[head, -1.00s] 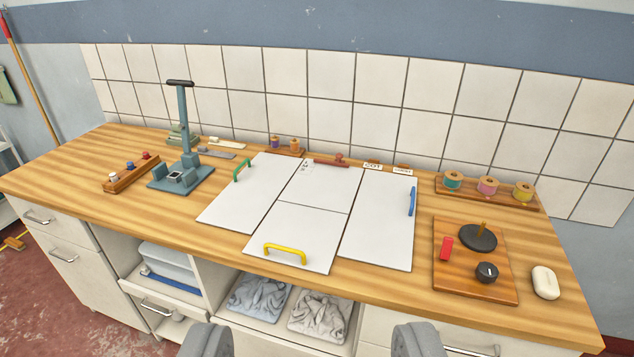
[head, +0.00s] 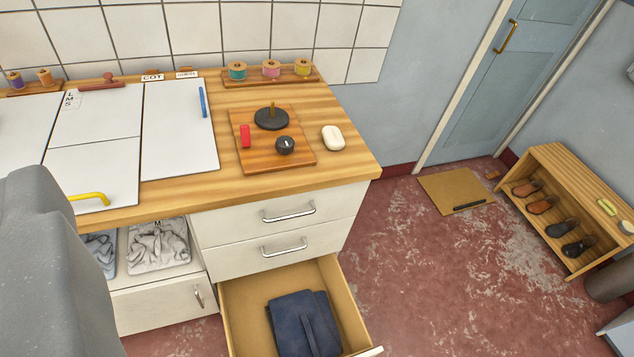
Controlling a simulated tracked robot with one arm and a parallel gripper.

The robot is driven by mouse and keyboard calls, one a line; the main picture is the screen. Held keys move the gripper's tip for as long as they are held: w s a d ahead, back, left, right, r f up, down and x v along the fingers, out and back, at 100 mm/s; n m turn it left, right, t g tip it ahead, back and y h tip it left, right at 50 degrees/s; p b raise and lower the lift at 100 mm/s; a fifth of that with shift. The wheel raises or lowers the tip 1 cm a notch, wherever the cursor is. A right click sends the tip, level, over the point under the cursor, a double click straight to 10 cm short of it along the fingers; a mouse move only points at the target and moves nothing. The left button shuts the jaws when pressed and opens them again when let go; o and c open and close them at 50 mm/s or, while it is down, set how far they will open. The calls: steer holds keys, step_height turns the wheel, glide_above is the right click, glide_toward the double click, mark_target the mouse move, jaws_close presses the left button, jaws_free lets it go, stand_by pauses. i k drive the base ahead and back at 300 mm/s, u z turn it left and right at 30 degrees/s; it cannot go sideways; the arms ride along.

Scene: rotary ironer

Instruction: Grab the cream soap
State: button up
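The cream soap (head: 333,138) is a rounded, pale oval bar. It lies on the wooden worktop (head: 345,175) near its right end, just right of a small wooden board. Nothing covers it. A large grey part of my arm or gripper (head: 50,275) fills the lower left of the view, well to the left of the soap and apart from it in the picture. Two separate fingertips do not show, so its opening cannot be seen.
The wooden board (head: 305,161) beside the soap carries a black disc with a peg, a red block and a black knob. Thread spools (head: 271,69) stand behind. An open drawer (head: 345,308) with dark folded cloth juts out below. A shoe rack (head: 560,160) stands right.

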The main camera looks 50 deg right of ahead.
mark_target(334, 140)
steer(key=u, duration=1.3)
steer(key=k, duration=0.8)
steer(key=z, duration=2.3)
steer(key=i, duration=1)
steer(key=z, duration=0.05)
